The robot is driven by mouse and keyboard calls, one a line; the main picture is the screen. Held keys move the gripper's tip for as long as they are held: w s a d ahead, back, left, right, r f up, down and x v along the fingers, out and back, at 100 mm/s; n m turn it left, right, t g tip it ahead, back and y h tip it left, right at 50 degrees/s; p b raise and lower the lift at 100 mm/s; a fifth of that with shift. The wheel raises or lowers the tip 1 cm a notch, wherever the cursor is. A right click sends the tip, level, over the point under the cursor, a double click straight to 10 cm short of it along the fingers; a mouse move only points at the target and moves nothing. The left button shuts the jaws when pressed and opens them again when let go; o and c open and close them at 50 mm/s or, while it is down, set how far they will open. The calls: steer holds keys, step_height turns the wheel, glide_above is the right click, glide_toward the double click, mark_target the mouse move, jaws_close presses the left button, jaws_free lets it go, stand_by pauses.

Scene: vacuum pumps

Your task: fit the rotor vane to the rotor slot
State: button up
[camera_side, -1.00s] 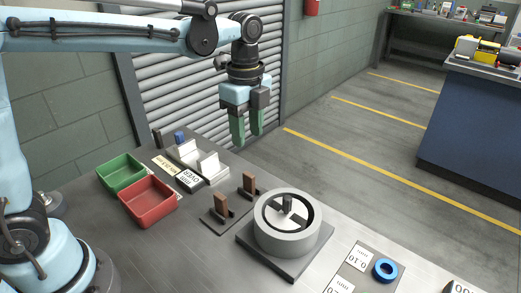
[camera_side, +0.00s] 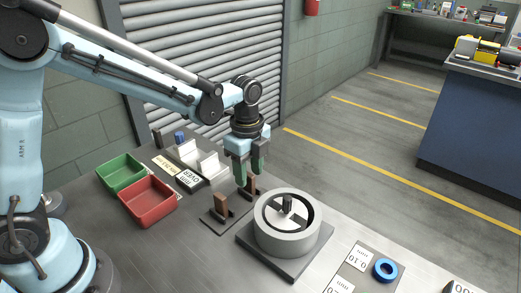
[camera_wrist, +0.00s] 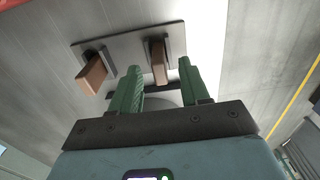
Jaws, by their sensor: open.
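Two brown vanes stand upright in dark holders on a grey plate (camera_side: 212,222). The nearer vane (camera_side: 221,203) is clear of my gripper; it also shows in the wrist view (camera_wrist: 91,75). The farther vane (camera_side: 250,184) is right below my gripper (camera_side: 248,175), partly hidden by the fingers. In the wrist view, my green fingertips (camera_wrist: 160,75) are open, with the farther vane (camera_wrist: 158,66) showing in the gap between them. I cannot tell whether they touch it. The rotor (camera_side: 287,215) sits inside a round grey housing (camera_side: 285,240), with a dark upright post at its middle; its slot is not clearly visible.
Red (camera_side: 148,203) and green (camera_side: 122,173) bins stand at the left. White angled stands (camera_side: 198,162) and label cards are behind the vanes. A blue ring (camera_side: 385,270) lies on a labelled plate at the front right.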

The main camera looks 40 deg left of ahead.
steer(key=shift+f, duration=0.3)
steer(key=shift+c, duration=0.3)
jaws_close()
steer(key=shift+r, duration=0.1)
